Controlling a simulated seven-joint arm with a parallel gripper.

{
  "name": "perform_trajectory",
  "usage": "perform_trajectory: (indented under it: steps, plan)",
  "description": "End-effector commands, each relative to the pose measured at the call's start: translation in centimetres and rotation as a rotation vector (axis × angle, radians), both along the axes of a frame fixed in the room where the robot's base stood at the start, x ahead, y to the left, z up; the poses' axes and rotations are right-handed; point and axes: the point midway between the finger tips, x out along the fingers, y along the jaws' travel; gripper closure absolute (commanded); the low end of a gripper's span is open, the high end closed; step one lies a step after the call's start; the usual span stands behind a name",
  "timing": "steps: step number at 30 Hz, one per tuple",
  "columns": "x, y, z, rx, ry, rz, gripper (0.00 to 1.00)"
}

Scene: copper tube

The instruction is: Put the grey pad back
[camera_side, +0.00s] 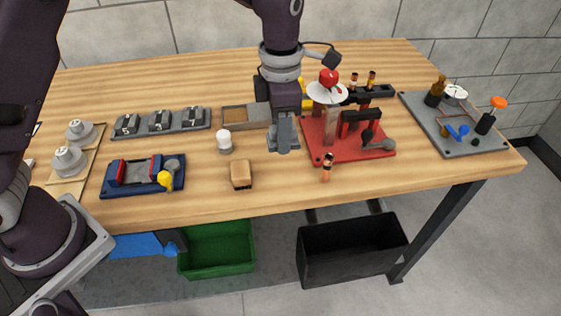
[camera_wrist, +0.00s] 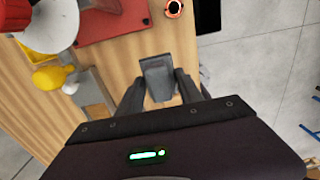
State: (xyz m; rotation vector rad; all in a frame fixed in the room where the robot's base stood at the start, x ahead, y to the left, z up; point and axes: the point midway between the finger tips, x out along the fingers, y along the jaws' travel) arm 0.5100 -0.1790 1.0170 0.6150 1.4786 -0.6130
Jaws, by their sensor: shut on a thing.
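The grey pad (camera_wrist: 158,76) is a small flat grey piece. In the wrist view it sits between the two fingers of my gripper (camera_wrist: 160,98), which is shut on it. In the side view my gripper (camera_side: 284,148) points down over the middle of the table, just left of the red base plate (camera_side: 345,155). The pad (camera_side: 286,132) is partly hidden there by the fingers. I cannot tell how far it is above the table. A shallow tray (camera_side: 240,115) with a brown floor and grey rim lies left of my gripper, partly hidden behind it.
The red plate carries a stand with a white disc (camera_side: 327,92) close to my gripper's right. A copper fitting (camera_side: 327,168), a white-capped jar (camera_side: 224,141) and a tan block (camera_side: 241,175) stand nearby. A grey rack (camera_side: 160,122) is farther left. Bare table lies in front of my gripper.

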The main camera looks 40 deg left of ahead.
Motion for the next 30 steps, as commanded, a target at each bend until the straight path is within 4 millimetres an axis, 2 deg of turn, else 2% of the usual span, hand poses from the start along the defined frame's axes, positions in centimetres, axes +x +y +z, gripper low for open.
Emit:
perform_trajectory:
  steps: [3,12,23,24,27,30]
  plan:
    - [-0.1,0.1,-2.9,0.002,0.005,0.003,1.00]
    - [0.0,0.1,-7.9,0.001,0.001,0.001,1.00]
    - [0.0,0.1,-8.4,0.001,0.001,0.001,1.00]
    - [0.1,0.1,-8.5,0.001,0.001,0.001,0.53]
    - [0.1,0.1,-8.4,0.001,0.001,0.001,0.35]
    - [0.1,0.1,-8.4,0.001,0.001,0.001,0.35]
